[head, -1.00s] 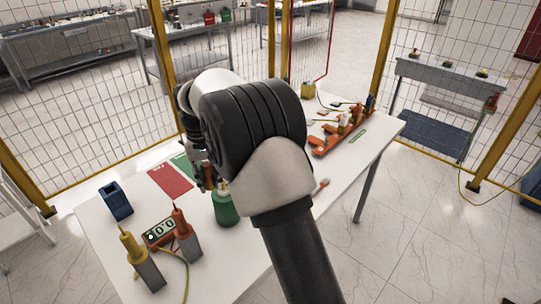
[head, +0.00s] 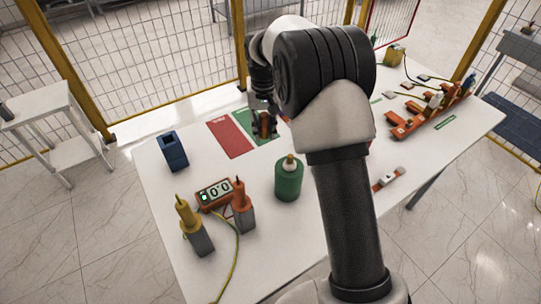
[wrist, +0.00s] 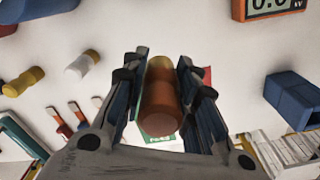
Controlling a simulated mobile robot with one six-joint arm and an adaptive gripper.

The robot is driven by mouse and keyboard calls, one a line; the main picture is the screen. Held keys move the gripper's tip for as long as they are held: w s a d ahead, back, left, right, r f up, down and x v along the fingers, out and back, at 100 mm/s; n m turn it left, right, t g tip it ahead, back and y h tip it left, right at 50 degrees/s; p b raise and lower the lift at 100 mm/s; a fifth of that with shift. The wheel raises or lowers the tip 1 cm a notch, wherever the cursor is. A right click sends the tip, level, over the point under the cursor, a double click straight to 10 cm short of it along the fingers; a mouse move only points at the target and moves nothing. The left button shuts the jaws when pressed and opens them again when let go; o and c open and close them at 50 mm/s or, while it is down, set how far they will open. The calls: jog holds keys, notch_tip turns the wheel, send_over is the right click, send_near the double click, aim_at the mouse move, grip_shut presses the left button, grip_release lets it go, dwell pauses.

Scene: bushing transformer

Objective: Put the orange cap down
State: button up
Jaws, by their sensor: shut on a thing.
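The orange cap (wrist: 160,100) is a brownish-orange cylinder between the two fingers of my gripper (wrist: 158,72) in the wrist view. My gripper is shut on it. In the head view my gripper (head: 264,132) holds the cap (head: 264,122) at the green mat (head: 243,118), beside the red mat (head: 229,138). I cannot tell whether the cap touches the mat.
A green cylinder with a pale top (head: 288,180) stands nearer the front. A meter (head: 214,194), yellow probe (head: 190,220), orange probe (head: 242,207) and blue holder (head: 173,151) are to the left. An orange rack (head: 430,118) is at right.

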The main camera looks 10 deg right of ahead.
aim_at(265, 164)
notch_tip(265, 164, down, 14)
jog(key=b, duration=0.3)
jog(key=shift+r, duration=0.25)
jog(key=shift+f, duration=0.1)
jog(key=shift+f, duration=0.15)
jog(key=o, duration=1)
jog(key=shift+o, duration=0.2)
